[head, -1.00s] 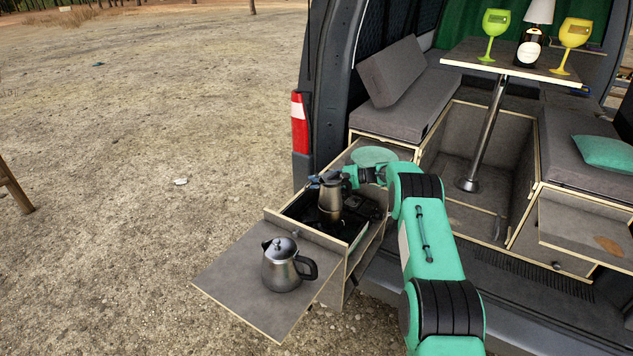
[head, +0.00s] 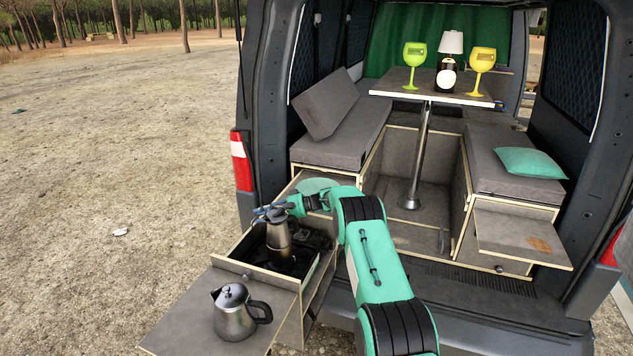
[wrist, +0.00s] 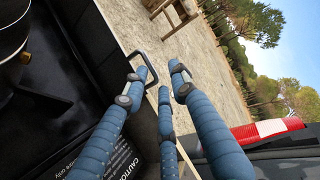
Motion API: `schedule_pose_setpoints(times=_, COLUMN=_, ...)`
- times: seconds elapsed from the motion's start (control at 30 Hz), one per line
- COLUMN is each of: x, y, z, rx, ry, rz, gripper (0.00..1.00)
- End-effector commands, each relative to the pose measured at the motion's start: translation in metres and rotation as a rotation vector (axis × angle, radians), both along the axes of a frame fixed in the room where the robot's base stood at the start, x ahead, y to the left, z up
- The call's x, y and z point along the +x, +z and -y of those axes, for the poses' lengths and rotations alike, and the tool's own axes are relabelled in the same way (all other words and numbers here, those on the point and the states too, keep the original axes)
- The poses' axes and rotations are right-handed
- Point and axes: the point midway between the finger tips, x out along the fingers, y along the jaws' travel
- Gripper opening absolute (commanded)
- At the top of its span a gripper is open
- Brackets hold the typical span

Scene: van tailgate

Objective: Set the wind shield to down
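My gripper (head: 268,212) has blue fingers and reaches over the open stove drawer, close above and left of the upper moka pot (head: 278,238). In the wrist view its fingertips (wrist: 160,70) are spread apart with nothing held between them. A thin dark wire loop (wrist: 147,52) shows at the left fingertip; I cannot tell whether they touch. A black panel (wrist: 85,50), which may be the wind shield, stands along the stove at left in the wrist view. The black stove (head: 308,243) is partly hidden by pot and arm. The shield's position is unclear in the head view.
A steel kettle (head: 236,315) stands on the grey board (head: 180,325) in front of the drawer. Open ground lies left.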

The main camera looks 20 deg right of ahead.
Motion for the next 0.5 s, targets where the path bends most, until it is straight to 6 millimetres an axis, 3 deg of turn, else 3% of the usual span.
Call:
schedule_pose_setpoints(times=0.03, x=0.001, y=0.013, z=0.000, rx=-0.001, ry=0.000, rz=0.004, gripper=0.25)
schedule_pose_setpoints(times=0.5, x=0.001, y=0.080, z=0.000, rx=0.000, ry=0.000, rz=0.003, gripper=0.25)
